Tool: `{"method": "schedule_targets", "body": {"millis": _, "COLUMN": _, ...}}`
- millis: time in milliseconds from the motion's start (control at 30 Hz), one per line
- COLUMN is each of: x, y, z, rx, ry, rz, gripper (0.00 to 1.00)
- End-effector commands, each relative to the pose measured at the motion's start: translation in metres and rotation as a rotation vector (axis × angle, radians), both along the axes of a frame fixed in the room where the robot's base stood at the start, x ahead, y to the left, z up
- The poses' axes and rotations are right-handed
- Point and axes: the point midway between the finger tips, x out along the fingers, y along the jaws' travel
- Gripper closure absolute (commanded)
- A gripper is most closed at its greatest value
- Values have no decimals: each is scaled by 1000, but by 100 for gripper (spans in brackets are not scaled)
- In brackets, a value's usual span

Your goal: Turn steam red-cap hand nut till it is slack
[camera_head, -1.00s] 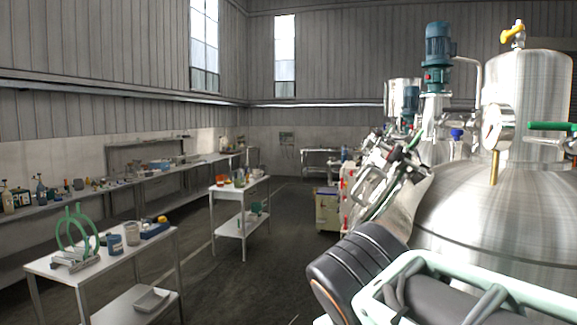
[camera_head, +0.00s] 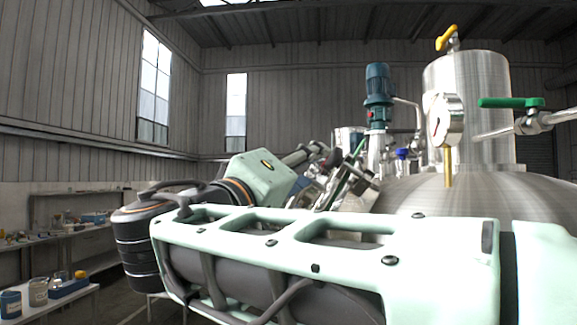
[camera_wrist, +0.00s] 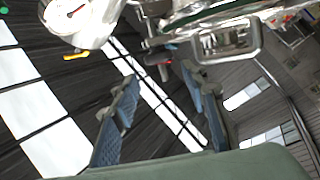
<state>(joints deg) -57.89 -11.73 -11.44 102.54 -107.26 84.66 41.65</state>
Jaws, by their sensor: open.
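I cannot make out a red-capped hand nut in either view. The steel tank (camera_head: 470,120) stands at the right of the head view, with its domed lid partly hidden behind my arm. In the head view my gripper end overlaps a cluster of metal fittings (camera_head: 352,185), so contact there is unclear.
A round gauge (camera_head: 445,118), a green-handled valve (camera_head: 510,103) and a yellow-handled valve (camera_head: 447,40) stand on the tank. A blue motor (camera_head: 378,85) rises behind my wrist. Benches with small vessels, one blue (camera_head: 11,303), stand at the left.

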Motion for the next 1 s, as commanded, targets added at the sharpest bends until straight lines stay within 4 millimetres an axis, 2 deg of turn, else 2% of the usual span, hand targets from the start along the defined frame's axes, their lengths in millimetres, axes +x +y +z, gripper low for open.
{"method": "schedule_targets", "body": {"millis": 300, "x": 44, "y": -34, "z": 16, "rx": -2, "ry": 4, "rz": -2, "gripper": 59}}
{"method": "schedule_targets", "body": {"millis": 500, "x": 65, "y": -50, "z": 23, "rx": -2, "ry": 3, "rz": -1, "gripper": 59}}
{"method": "schedule_targets", "body": {"millis": 700, "x": 74, "y": -58, "z": 25, "rx": -1, "ry": 3, "rz": -2, "gripper": 59}}
{"method": "schedule_targets", "body": {"millis": 967, "x": 75, "y": -59, "z": 24, "rx": -1, "ry": 4, "rz": 0, "gripper": 59}}
{"method": "schedule_targets", "body": {"millis": 1000, "x": 75, "y": -59, "z": 24, "rx": -1, "ry": 4, "rz": 0, "gripper": 62}}
